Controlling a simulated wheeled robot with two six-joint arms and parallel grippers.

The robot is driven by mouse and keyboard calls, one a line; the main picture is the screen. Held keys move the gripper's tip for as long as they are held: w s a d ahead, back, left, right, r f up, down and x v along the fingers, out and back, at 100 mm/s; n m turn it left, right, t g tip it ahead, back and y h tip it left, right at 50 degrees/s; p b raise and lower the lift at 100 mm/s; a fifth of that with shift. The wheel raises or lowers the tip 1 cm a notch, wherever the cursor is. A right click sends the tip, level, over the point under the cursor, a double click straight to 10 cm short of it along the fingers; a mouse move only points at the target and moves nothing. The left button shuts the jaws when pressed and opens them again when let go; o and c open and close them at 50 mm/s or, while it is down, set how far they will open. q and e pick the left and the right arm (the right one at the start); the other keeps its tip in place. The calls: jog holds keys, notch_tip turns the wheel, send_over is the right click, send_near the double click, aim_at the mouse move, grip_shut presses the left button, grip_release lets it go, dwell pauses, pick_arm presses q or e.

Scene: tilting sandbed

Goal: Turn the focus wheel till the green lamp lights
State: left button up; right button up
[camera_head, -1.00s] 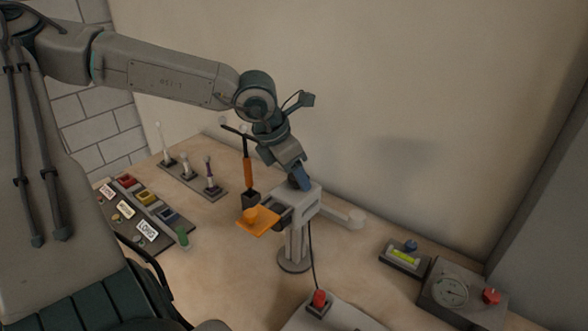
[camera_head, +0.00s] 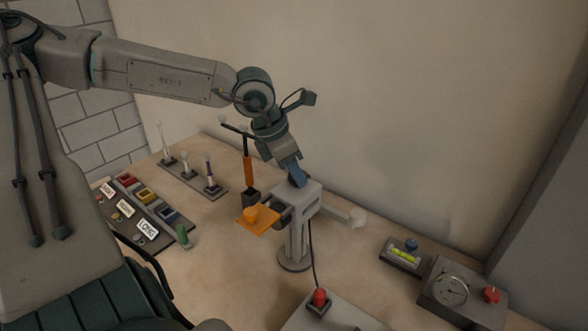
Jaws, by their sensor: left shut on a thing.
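A grey instrument (camera_head: 297,232) stands upright on a round base on the table, with an orange plate (camera_head: 262,221) on its left side and a pale arm reaching right. My left gripper (camera_head: 296,178), with blue fingers, points down at the top of the instrument's head. It is shut on a small dark part there, which seems to be the focus wheel; the fingers hide most of it. I cannot make out a lit green lamp. A red domed piece (camera_head: 319,298) sits on a grey box in front. My right gripper is out of view.
A level with a yellow-green vial (camera_head: 404,254) and a dial box (camera_head: 449,289) with a red knob (camera_head: 491,294) stand right. The wall is close behind.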

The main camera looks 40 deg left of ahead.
pick_arm(q)
jog(key=m, duration=0.2)
jog(key=m+g+h, duration=0.1)
jog(key=m, duration=0.1)
jog(key=shift+w+a+m, duration=0.15)
jog(key=shift+a+m, duration=0.05)
jog(key=shift+m, duration=0.1)
jog(key=m+g, duration=0.1)
jog(key=m, duration=0.1)
jog(key=shift+m+h, duration=0.3)
jog(key=shift+h, duration=0.1)
jog(key=m, duration=0.1)
jog(key=m+g, duration=0.1)
jog(key=shift+w+a+f+m+b, duration=0.1)
jog(key=shift+w+m+b, duration=0.05)
jog(key=shift+m+b, duration=0.25)
jog(key=shift+w+m+g+h+b, duration=0.1)
jog(key=shift+m+g+h+b, duration=0.3)
jog(key=shift+m, duration=0.8)
jog(key=shift+w+m+g+b, duration=0.1)
jog(key=shift+m+g+b, duration=0.55)
jog(key=shift+m, duration=0.85)
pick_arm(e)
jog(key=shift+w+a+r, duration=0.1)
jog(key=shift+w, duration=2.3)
pick_arm(q)
jog(key=o, duration=1)
